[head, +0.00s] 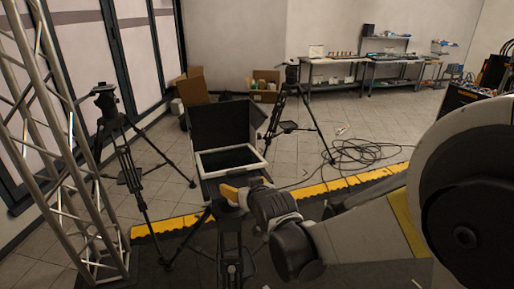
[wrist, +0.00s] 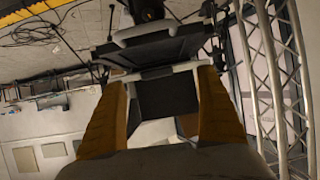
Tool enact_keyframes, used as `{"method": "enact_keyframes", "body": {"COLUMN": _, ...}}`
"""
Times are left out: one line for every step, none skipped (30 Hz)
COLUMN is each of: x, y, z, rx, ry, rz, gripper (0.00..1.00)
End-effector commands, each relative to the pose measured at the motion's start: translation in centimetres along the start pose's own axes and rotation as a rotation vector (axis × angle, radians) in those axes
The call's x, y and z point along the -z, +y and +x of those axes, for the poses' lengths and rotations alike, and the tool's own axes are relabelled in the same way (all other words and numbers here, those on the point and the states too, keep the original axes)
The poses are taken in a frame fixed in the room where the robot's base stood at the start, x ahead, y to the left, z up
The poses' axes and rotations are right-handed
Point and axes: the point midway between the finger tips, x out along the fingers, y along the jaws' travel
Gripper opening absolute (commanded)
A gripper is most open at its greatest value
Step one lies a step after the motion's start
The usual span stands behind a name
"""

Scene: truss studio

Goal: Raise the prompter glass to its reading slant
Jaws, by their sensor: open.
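The prompter stands on a tripod in the middle of the head view, with a dark upright hood (head: 222,124) at its back. Its glass (head: 230,159), in a pale frame, lies low and looks nearly flat in front of the hood. My gripper (head: 232,194), with yellow fingers, is at the near side of the prompter, just below the frame's near edge. In the wrist view my gripper (wrist: 160,100) is open, and the pale frame edge (wrist: 158,71) shows between and beyond the fingers. I cannot tell whether the fingers touch it. My gripper and arm hide part of the prompter's front and mount.
A tripod (head: 122,150) and a metal truss (head: 55,130) stand at left. Another tripod (head: 295,100) stands behind the prompter at right. Cables (head: 360,153) lie coiled on the floor beyond a yellow edge strip (head: 345,186). Boxes (head: 193,88) and benches (head: 335,70) are at the back.

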Motion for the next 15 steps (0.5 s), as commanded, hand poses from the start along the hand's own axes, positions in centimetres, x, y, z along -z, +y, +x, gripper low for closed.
{"method": "enact_keyframes", "body": {"x": 1.2, "y": 0.4, "z": -0.4, "rx": -0.005, "ry": 0.025, "rz": -0.012, "gripper": 0.85}}
{"method": "enact_keyframes", "body": {"x": 1.5, "y": 0.5, "z": -0.4, "rx": -0.006, "ry": 0.037, "rz": -0.016, "gripper": 0.85}}
{"method": "enact_keyframes", "body": {"x": 1.8, "y": 0.6, "z": -0.3, "rx": -0.007, "ry": 0.047, "rz": -0.021, "gripper": 0.85}}
{"method": "enact_keyframes", "body": {"x": 1.8, "y": 0.6, "z": -0.1, "rx": -0.008, "ry": 0.05, "rz": -0.023, "gripper": 0.85}}
{"method": "enact_keyframes", "body": {"x": 1.8, "y": 0.6, "z": 0.2, "rx": -0.008, "ry": 0.051, "rz": -0.024, "gripper": 0.85}}
{"method": "enact_keyframes", "body": {"x": 1.8, "y": 0.6, "z": 0.7, "rx": -0.008, "ry": 0.052, "rz": -0.024, "gripper": 0.85}}
{"method": "enact_keyframes", "body": {"x": 1.8, "y": 0.6, "z": 1.2, "rx": -0.008, "ry": 0.051, "rz": -0.024, "gripper": 0.85}}
{"method": "enact_keyframes", "body": {"x": 1.8, "y": 0.6, "z": 1.7, "rx": -0.008, "ry": 0.051, "rz": -0.024, "gripper": 0.85}}
{"method": "enact_keyframes", "body": {"x": 1.8, "y": 0.6, "z": 2.5, "rx": -0.008, "ry": 0.051, "rz": -0.023, "gripper": 0.85}}
{"method": "enact_keyframes", "body": {"x": 1.8, "y": 0.6, "z": 3.0, "rx": -0.008, "ry": 0.05, "rz": -0.023, "gripper": 0.85}}
{"method": "enact_keyframes", "body": {"x": 1.8, "y": 0.6, "z": 3.7, "rx": -0.008, "ry": 0.05, "rz": -0.023, "gripper": 0.85}}
{"method": "enact_keyframes", "body": {"x": 1.9, "y": 0.6, "z": 4.5, "rx": -0.008, "ry": 0.05, "rz": -0.023, "gripper": 0.85}}
{"method": "enact_keyframes", "body": {"x": 1.9, "y": 0.6, "z": 5.2, "rx": -0.008, "ry": 0.05, "rz": -0.023, "gripper": 0.85}}
{"method": "enact_keyframes", "body": {"x": 1.9, "y": 0.6, "z": 5.8, "rx": -0.008, "ry": 0.05, "rz": -0.022, "gripper": 0.85}}
{"method": "enact_keyframes", "body": {"x": 2.0, "y": 0.6, "z": 6.5, "rx": -0.007, "ry": 0.05, "rz": -0.022, "gripper": 0.85}}
